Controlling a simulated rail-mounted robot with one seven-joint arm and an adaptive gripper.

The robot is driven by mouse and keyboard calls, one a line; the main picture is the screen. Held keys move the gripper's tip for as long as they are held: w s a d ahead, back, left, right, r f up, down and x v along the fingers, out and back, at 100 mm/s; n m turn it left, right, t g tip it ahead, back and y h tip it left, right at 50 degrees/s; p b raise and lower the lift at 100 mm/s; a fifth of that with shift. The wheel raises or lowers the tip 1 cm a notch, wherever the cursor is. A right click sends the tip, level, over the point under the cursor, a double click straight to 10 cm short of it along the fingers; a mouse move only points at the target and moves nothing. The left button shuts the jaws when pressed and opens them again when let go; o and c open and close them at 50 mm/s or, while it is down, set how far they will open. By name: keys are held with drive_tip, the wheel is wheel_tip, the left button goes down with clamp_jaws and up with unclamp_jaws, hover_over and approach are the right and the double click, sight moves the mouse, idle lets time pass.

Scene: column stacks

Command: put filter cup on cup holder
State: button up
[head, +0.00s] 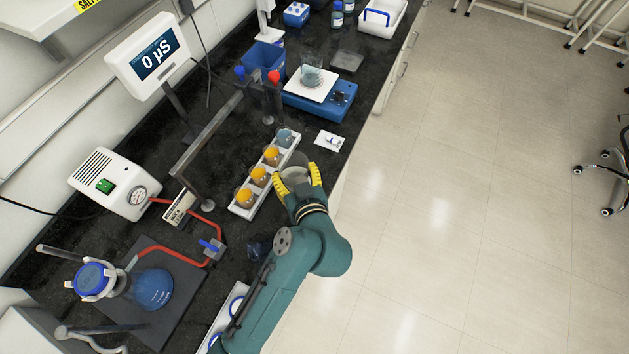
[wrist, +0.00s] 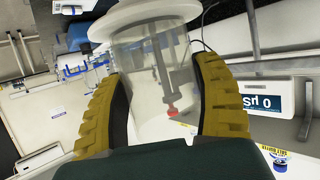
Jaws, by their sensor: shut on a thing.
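A clear, translucent filter cup (wrist: 150,75) with a wide white flange sits between the yellow ribbed fingers of my gripper (wrist: 162,85) in the wrist view. The fingers are shut on its sides. In the head view, my gripper (head: 297,174) holds the cup (head: 296,171) just right of the white rack, near the counter's front edge. The cup is partly hidden there by the fingers. A flask of blue liquid (head: 152,289) stands at lower left, with a white fitting and blue disc (head: 92,277) on top. I cannot tell for sure which piece is the cup holder.
The white rack (head: 240,209) holds several orange-filled pieces and one grey-blue piece. A metal frame (head: 207,130) and red hose (head: 153,249) stand left of it. A pump (head: 113,183), blue scale (head: 325,101) with beaker and white display (head: 147,56) are around.

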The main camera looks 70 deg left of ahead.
drive_tip(key=f, duration=0.6)
drive_tip(key=shift+a+f, duration=0.3)
drive_tip(key=shift+a, duration=0.1)
drive_tip(key=shift+f+b, duration=0.5)
drive_tip(key=shift+f, duration=1.35)
drive_tip(key=o, duration=1.2)
